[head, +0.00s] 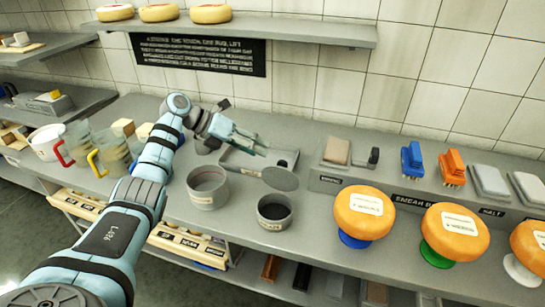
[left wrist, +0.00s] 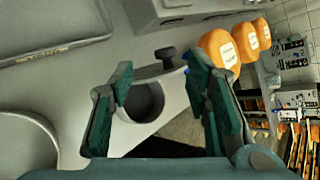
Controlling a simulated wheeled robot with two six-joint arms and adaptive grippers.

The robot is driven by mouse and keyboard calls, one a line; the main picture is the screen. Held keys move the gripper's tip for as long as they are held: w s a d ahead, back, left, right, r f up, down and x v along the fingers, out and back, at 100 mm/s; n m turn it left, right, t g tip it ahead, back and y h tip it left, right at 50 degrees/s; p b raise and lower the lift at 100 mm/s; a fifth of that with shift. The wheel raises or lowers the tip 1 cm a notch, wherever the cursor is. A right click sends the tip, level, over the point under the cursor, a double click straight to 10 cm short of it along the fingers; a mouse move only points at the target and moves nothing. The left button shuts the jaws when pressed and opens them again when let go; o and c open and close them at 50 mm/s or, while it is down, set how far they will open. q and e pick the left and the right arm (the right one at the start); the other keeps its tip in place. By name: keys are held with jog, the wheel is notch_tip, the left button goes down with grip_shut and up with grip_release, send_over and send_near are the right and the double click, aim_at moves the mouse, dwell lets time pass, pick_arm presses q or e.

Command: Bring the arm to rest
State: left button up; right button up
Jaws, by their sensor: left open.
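My left arm reaches in from the left over the grey counter (head: 310,218). Its gripper (head: 258,143) is empty, with its fingers apart, above the back part of the counter near a shallow grey tray (head: 285,157). In the left wrist view the two dark green fingers (left wrist: 163,88) stand apart. A grey round container with a dark inside (left wrist: 142,100) shows between and beyond them, and the gripper does not appear to hold it. My right gripper is in neither view.
A larger grey pot (head: 208,197) and a smaller dark-filled pot (head: 273,223) stand in front of the gripper. Orange cheese wheels (head: 363,205) rest on coloured stands at the right. Jugs with coloured handles (head: 109,160) stand left. A shelf (head: 290,32) hangs above, holding pale wheels.

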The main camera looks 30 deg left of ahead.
pick_arm(q)
jog(key=shift+v, duration=0.8)
